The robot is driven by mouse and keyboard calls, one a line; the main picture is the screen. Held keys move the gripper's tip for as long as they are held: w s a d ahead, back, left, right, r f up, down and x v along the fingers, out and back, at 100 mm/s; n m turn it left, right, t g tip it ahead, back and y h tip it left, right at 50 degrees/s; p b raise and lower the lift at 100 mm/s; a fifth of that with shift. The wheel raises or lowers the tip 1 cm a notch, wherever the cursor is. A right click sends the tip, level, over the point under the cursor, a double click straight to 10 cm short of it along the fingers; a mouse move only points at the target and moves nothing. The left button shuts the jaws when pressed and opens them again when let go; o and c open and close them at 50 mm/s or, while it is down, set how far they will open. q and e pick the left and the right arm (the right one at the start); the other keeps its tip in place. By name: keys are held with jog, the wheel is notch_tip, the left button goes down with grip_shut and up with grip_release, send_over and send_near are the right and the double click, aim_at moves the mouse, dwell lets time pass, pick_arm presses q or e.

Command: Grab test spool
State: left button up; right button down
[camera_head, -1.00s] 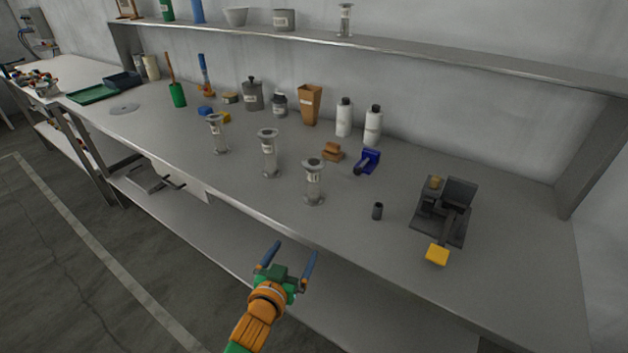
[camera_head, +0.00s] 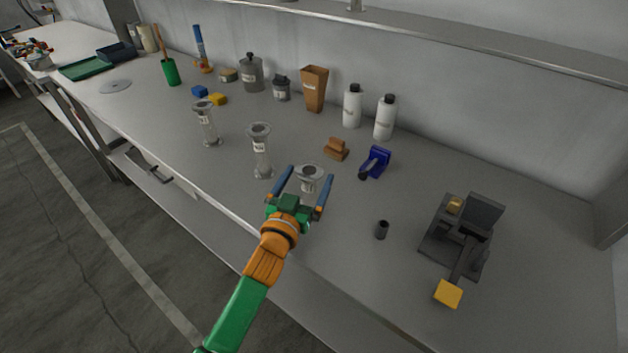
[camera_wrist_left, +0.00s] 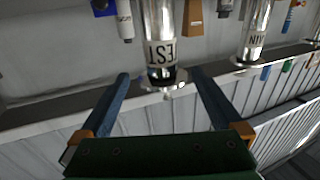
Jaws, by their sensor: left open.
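In the left wrist view the test spool (camera_wrist_left: 161,25) appears upside down, with a label reading TEST. My left gripper (camera_wrist_left: 161,78) is open, its two blue fingers apart on either side of the spool's line. The fingers do not visibly touch it. My right gripper is not in view.
Two similar spools stand to the left, the nearer one (camera_head: 261,152) and a farther one (camera_head: 206,124). A small dark cylinder (camera_head: 381,230) and a dark device with a yellow block (camera_head: 448,293) are to the right. White bottles (camera_head: 385,118) stand behind.

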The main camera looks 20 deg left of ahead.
aim_at(314, 163)
pick_arm(q)
jog(key=shift+w+r, duration=0.2)
jog(key=shift+w, duration=0.05)
jog(key=w, duration=0.5)
jog(key=shift+w+f, duration=0.15)
jog(key=shift+w, duration=0.05)
jog(key=shift+s, duration=0.2)
jog(key=shift+c, duration=0.6)
jog(key=c, duration=0.4)
grip_shut()
